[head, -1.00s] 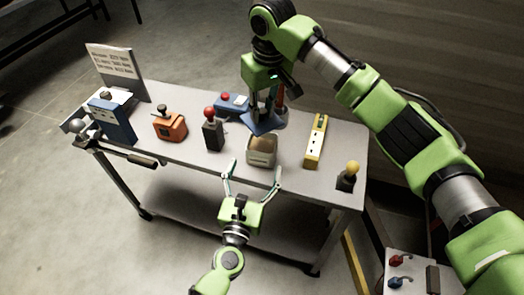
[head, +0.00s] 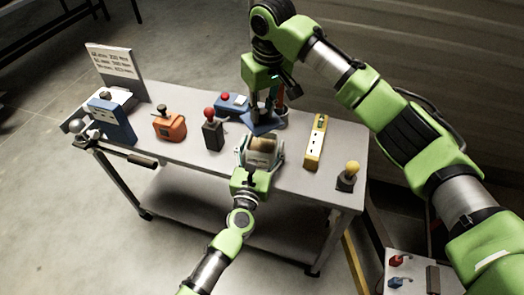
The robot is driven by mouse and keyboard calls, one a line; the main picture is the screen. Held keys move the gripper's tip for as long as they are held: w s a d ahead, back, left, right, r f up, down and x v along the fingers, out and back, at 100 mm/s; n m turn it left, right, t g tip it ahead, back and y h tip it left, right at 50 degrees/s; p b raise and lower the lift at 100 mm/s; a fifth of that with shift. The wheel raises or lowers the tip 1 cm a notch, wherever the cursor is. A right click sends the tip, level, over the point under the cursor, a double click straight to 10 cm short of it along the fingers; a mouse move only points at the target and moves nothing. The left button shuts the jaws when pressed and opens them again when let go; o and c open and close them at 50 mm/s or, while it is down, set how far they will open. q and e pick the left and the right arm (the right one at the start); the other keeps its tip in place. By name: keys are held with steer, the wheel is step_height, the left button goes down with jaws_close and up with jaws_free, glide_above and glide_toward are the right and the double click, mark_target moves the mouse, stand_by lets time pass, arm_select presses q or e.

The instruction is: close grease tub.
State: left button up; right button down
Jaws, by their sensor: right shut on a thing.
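The grease tub (head: 262,146) is a small pale, open-topped container with tan grease inside, near the front edge of the table. My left gripper (head: 261,148) is at the tub from the front, with a finger on each side; whether both fingers press on it is too small to tell. My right gripper (head: 264,118) points down just behind the tub. It is shut on a flat blue piece (head: 259,128), which looks like the lid, held apart from the tub's opening.
On the table (head: 188,150) stand a blue box (head: 112,118), an orange device (head: 170,126), a red-knobbed black block (head: 213,132), a blue switch box (head: 231,104), a yellow power strip (head: 316,142) and a yellow-knobbed block (head: 348,176). A sign (head: 117,66) stands at the back left.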

mark_target(263, 120)
arm_select(q)
steer(key=c, duration=1.1)
steer(key=shift+c, duration=0.2)
arm_select(e)
steer(key=shift+f, duration=2.5)
steer(key=shift+f, duration=0.1)
steer(key=shift+f, duration=0.8)
steer(key=shift+f, duration=0.65)
steer(key=c, duration=1.8)
jaws_free()
steer(key=shift+o, duration=0.2)
steer(key=r, duration=0.4)
steer(key=s+r, duration=0.1)
steer(key=r, duration=0.3)
steer(key=d+r, duration=0.1)
steer(key=r, duration=0.3)
steer(key=shift+s, duration=0.3)
